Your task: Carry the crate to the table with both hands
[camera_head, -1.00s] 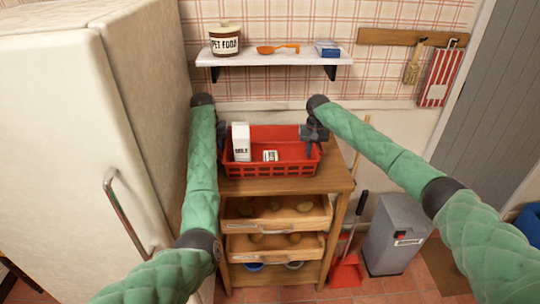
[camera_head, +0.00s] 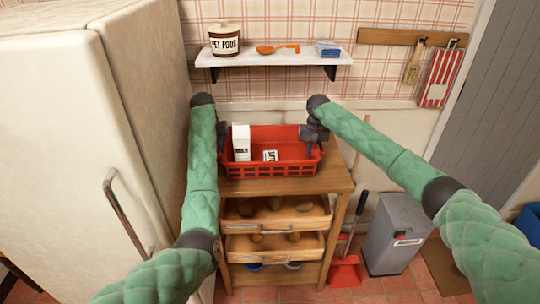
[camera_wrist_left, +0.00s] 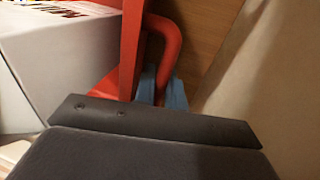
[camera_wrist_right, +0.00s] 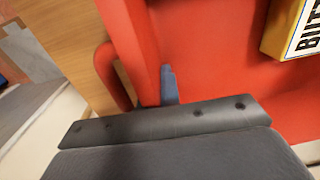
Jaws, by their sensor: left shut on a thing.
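The red crate (camera_head: 270,171) stands on the top of a wooden stand with slatted drawers (camera_head: 337,181). A white carton (camera_head: 241,142) and a small yellow-and-white box (camera_head: 270,156) are inside it; the box also shows in the right wrist view (camera_wrist_right: 296,30). My left gripper (camera_head: 224,134) is at the crate's left end. In the left wrist view its blue fingers (camera_wrist_left: 163,92) are shut around the red handle. My right gripper (camera_head: 313,134) is at the right end. In the right wrist view one blue finger (camera_wrist_right: 168,85) shows beside that handle (camera_wrist_right: 112,78); the other finger is hidden.
A fridge (camera_head: 150,110) stands close on the left. A grey bin (camera_head: 396,235) and red dustpan (camera_head: 345,271) stand right of the stand.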

